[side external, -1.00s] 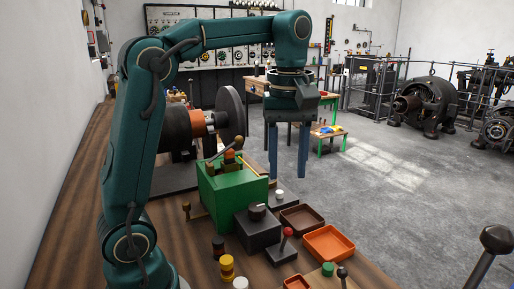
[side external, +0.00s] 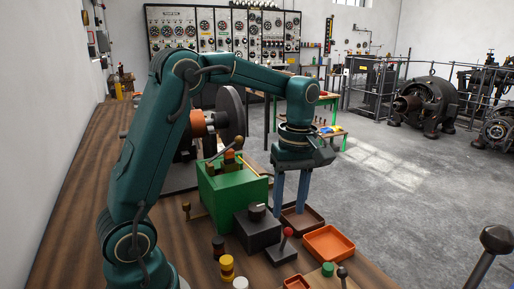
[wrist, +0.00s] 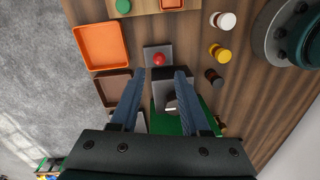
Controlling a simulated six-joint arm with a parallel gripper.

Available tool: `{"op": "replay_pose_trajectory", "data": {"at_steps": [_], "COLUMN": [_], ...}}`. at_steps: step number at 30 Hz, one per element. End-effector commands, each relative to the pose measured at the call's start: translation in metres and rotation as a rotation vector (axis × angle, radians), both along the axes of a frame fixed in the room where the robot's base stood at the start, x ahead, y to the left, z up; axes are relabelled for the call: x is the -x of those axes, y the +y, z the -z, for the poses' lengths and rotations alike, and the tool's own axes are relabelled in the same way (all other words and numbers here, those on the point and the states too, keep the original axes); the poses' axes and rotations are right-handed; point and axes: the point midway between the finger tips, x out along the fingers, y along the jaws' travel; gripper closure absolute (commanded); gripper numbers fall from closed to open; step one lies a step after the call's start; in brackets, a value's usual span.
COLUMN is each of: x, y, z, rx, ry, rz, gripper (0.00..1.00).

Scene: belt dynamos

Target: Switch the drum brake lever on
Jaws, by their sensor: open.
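No label shows which lever is the drum brake's. A short lever with a red ball knob (side external: 287,232) stands on a dark grey base plate; its red knob also shows in the wrist view (wrist: 159,58). A small brass-knobbed lever (side external: 186,207) stands left of that box. My gripper (side external: 290,211) is open and empty, pointing down above and behind the red-knobbed lever. In the wrist view my fingertips (wrist: 160,72) frame the space just below the red knob.
A grey box with a dial knob (side external: 257,211) stands beside the lever. Brown tray (side external: 316,222) and orange tray (side external: 329,243) lie to the right. A drum (side external: 231,110) stands behind.

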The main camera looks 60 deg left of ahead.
Motion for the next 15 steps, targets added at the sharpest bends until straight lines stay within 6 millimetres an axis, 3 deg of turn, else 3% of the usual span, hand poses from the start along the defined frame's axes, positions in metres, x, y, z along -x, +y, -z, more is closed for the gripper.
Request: {"op": "replay_pose_trajectory", "data": {"at_steps": [3,15], "x": [0.002,0.003], "y": [0.0,0.0], "z": [0.025,0.069], "rx": [0.001,0.001], "ry": [0.008,0.004], "rz": [0.0,0.0], "gripper": [0.54,0.54]}}
